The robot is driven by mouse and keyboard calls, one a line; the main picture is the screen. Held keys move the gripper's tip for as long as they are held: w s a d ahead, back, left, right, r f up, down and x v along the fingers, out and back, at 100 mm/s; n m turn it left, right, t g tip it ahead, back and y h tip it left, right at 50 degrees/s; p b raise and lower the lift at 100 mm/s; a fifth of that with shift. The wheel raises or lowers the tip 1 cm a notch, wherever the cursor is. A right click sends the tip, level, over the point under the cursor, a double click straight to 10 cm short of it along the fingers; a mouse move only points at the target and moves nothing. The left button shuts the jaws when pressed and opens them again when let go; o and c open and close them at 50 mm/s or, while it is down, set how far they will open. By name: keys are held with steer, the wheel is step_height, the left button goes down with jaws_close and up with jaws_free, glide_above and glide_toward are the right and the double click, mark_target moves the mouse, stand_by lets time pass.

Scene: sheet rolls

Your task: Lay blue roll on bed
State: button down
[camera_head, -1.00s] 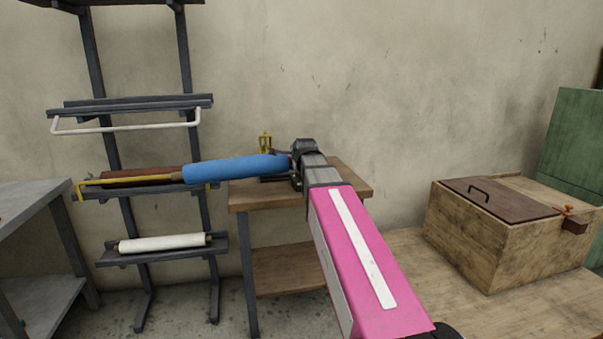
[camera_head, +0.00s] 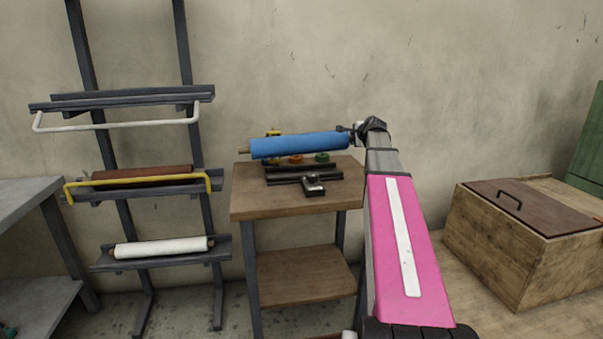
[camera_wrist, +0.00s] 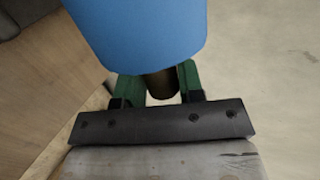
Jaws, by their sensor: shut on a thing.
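The blue roll (camera_head: 300,146) is held in the air above the small wooden table, lying nearly level, its brown core end out to the left. My gripper (camera_head: 350,131) is shut on the core at its right end. In the wrist view the green fingers (camera_wrist: 160,82) grip the dark core, and the blue roll (camera_wrist: 140,35) extends away from them. A dark railed bed (camera_head: 290,176) lies on the table below the roll, apart from it. The roll partly hides yellow, orange and green parts behind the bed.
A rack at left holds a brown roll (camera_head: 140,175) behind a yellow bar (camera_head: 140,183) and a white roll (camera_head: 162,247) lower down. A black device (camera_head: 314,185) sits at the bed's front. A wooden box (camera_head: 530,235) stands at right. The table front (camera_head: 285,207) is clear.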

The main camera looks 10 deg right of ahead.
mark_target(336, 137)
steer(key=shift+w+d+r, duration=0.25)
steer(key=shift+w+d, duration=0.15)
steer(key=shift+d, duration=0.05)
steer(key=shift+t+y, duration=0.5)
steer(key=shift+y, duration=0.3)
steer(key=s+a, duration=0.1)
steer(key=a, duration=0.5)
steer(key=s+a, duration=0.1)
steer(key=a, duration=0.3)
steer(key=shift+s+a+r, duration=0.1)
steer(key=shift+s+r, duration=0.25)
steer(key=shift+w+d+f, duration=0.45)
steer(key=shift+d+f, duration=1.35)
steer(key=shift+w+d+f, duration=0.5)
steer(key=shift+d+f, duration=1.3)
steer(key=shift+f, duration=0.05)
steer(key=shift+w+d+f, duration=0.45)
steer(key=shift+d+f, duration=1.35)
steer(key=c, duration=0.7)
jaws_free()
steer(key=shift+c, duration=0.2)
steer(key=shift+s, duration=0.1)
